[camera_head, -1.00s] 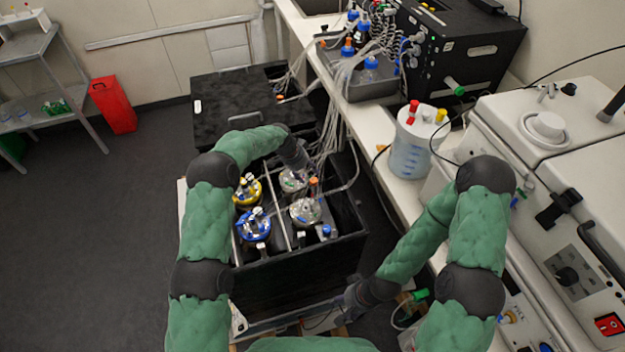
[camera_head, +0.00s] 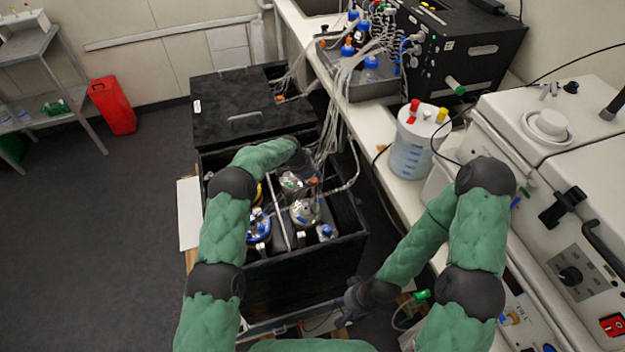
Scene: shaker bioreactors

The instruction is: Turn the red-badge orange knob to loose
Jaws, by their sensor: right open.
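The black shaker box (camera_head: 300,277) stands open, with several glass vessels inside. A small orange knob (camera_head: 314,181) shows at the top of the right-hand vessel (camera_head: 304,212). I cannot make out a red badge on it. My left gripper (camera_head: 303,168) hangs over the back of the open box, just behind and above the orange knob. Its fingers are hidden or too small to tell, and no contact with the knob shows. My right gripper (camera_head: 350,305) is open and low, in front of the box's near right corner, away from the vessels.
My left arm now covers most of the yellow-topped vessel and part of the blue-topped vessel (camera_head: 259,226). Tubes (camera_head: 329,135) rise from the box's back right to the bench. A jug (camera_head: 412,150) stands on the bench; a large pale machine (camera_head: 555,180) fills the right side.

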